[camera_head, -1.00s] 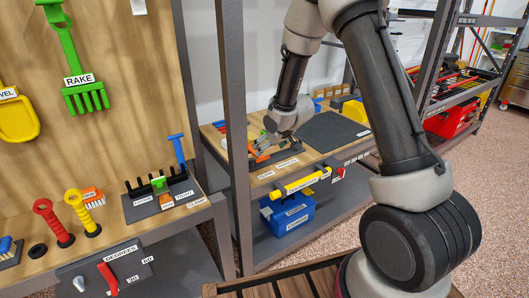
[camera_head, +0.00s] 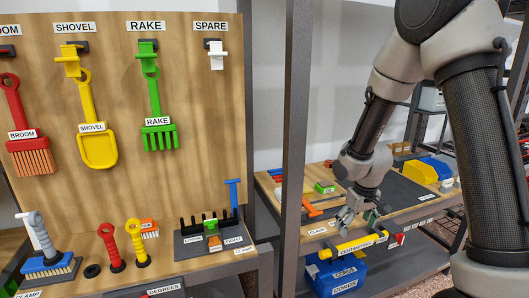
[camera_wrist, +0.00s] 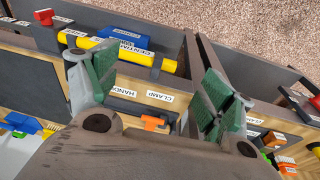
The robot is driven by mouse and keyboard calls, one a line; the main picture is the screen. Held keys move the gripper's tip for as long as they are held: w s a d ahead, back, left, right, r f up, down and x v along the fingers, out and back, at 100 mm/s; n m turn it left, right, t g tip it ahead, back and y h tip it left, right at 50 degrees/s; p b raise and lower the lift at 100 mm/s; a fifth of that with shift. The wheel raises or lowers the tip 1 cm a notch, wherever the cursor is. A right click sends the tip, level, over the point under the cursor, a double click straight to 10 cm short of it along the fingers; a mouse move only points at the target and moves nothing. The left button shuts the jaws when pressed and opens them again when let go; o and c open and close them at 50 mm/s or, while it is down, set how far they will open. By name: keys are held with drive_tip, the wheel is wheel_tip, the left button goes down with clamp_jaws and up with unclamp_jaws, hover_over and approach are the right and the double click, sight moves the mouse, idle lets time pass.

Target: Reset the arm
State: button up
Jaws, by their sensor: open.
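My gripper (camera_head: 358,215) hangs at the end of my arm, over the front edge of the right-hand workbench (camera_head: 405,203), close to the yellow tube (camera_head: 356,245) on that edge. In the wrist view my gripper (camera_wrist: 158,88) has its two green-padded fingers wide apart. Nothing is held between them. The bench edge with its CLAMP label (camera_wrist: 160,97) shows beyond the gap. Whether a finger touches the bench cannot be told.
A blue bin (camera_head: 337,275) is below the bench edge. A dark mat (camera_head: 398,187) and yellow bin (camera_head: 422,172) are behind. At left, a pegboard (camera_head: 110,185) holds a shovel (camera_head: 97,148) and rake (camera_head: 157,135). A grey post (camera_head: 292,120) stands between the benches.

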drive_tip(key=s+d+r+m+t, duration=0.1)
drive_tip(key=s+d+r, duration=0.2)
drive_tip(key=s+r, duration=0.9)
drive_tip(key=s+d+r+m+t, duration=0.1)
drive_tip(key=s+d+r+m, duration=0.1)
drive_tip(key=s+r, duration=1)
drive_tip(key=shift+s+d+r, duration=0.4)
drive_tip(key=shift+d+r, duration=0.05)
drive_tip(key=shift+d, duration=0.1)
drive_tip(key=shift+a, duration=0.1)
